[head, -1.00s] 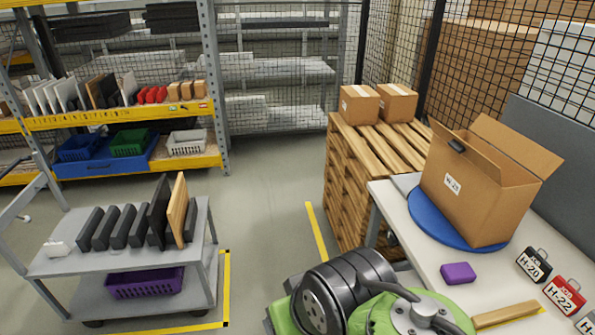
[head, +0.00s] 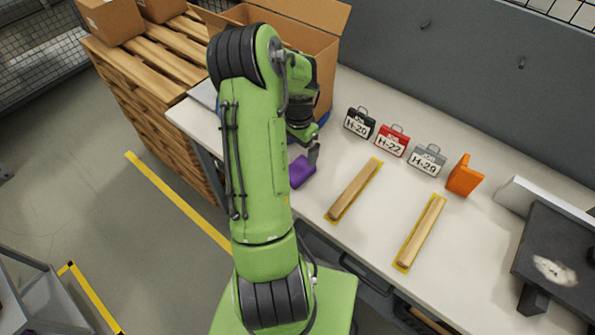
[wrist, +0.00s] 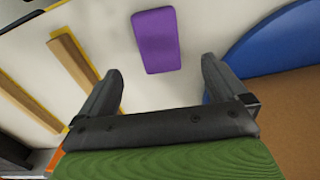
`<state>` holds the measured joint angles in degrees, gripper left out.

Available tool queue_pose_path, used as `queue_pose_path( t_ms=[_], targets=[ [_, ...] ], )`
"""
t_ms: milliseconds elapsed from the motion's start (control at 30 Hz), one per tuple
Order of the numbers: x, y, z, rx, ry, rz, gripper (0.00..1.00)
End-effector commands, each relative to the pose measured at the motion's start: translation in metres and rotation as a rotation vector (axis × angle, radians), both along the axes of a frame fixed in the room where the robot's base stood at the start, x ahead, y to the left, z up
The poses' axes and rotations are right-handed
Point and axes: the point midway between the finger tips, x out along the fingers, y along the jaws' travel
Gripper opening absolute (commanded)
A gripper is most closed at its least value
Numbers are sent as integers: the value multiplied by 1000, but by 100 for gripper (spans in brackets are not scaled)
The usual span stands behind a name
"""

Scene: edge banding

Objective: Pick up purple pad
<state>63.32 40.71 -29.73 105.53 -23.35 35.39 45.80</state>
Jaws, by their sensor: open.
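The purple pad (head: 301,171) lies on the white worktable, partly hidden behind my arm in the head view. In the wrist view the purple pad (wrist: 157,40) lies flat, ahead of and between my two fingers. My gripper (wrist: 160,82) is open and empty, with a finger on either side of the pad's line and a gap short of it. In the head view my gripper (head: 312,150) is close by the pad, and my arm hides part of it.
A cardboard box (head: 328,60) stands behind my arm on a blue disc (wrist: 270,40). Two wooden strips (head: 354,190) (head: 420,232) lie right of the pad. Black, red and grey tags (head: 427,160) and an orange block (head: 464,176) stand behind. Bare tabletop surrounds the pad.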

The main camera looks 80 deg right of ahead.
Motion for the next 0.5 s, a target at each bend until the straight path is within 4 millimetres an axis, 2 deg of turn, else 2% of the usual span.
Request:
queue_pose_path(
  t_ms=[33,100,267,500],
  targets=[
    [-1,1,-14,5,2,-1,99],
    [0,1,-26,3,2,0,99],
    [0,1,-44,2,1,1,99],
    [1,1,-85,3,1,2,99]
  ],
)
